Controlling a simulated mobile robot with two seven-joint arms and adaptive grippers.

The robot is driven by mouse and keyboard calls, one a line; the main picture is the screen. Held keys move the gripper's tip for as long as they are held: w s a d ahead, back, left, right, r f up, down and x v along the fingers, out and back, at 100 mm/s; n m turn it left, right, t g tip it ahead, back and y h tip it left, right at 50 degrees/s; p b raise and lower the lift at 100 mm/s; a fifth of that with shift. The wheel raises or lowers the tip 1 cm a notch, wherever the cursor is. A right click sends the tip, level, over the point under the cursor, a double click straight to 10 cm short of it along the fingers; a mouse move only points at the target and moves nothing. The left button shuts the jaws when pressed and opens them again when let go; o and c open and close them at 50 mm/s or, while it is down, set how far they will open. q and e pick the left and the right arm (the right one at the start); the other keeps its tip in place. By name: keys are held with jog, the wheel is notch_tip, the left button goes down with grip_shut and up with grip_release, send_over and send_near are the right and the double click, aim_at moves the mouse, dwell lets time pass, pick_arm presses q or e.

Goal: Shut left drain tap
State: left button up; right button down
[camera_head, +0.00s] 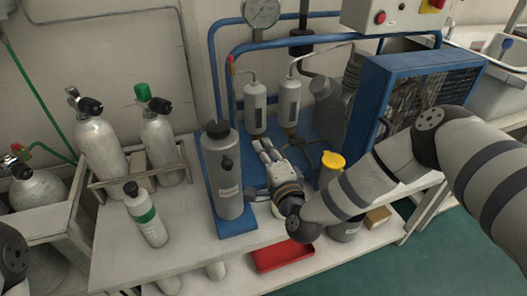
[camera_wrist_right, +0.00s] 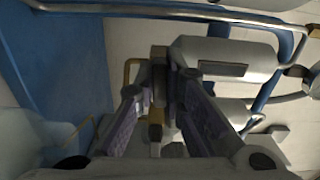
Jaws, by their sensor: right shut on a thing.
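My right gripper (camera_head: 264,148) is at the lower end of the left of two small grey canisters (camera_head: 255,108) on the blue compressor frame. In the right wrist view its fingers (camera_wrist_right: 161,88) are closed on a small dark and brass part, which I take to be the left drain tap (camera_wrist_right: 156,118). The fingers hide much of the tap, so its handle angle is hard to tell. A canister (camera_wrist_right: 222,58) lies close beside the fingertips in that view. My left gripper is out of view; only a bit of my left arm shows at the left edge.
The right canister (camera_head: 289,102) stands close by. A tall grey cylinder (camera_head: 222,172) is just left of my gripper, and a yellow-capped container (camera_head: 332,162) is to its right. Scuba cylinders (camera_head: 101,150) stand in a rack at left. A red tray (camera_head: 282,256) sits below.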

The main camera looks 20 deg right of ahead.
jog(key=shift+m, duration=0.4)
jog(key=shift+a+f, duration=0.1)
jog(key=c, duration=1.7)
grip_release()
jog(key=s, duration=1.2)
jog(key=shift+d, duration=0.25)
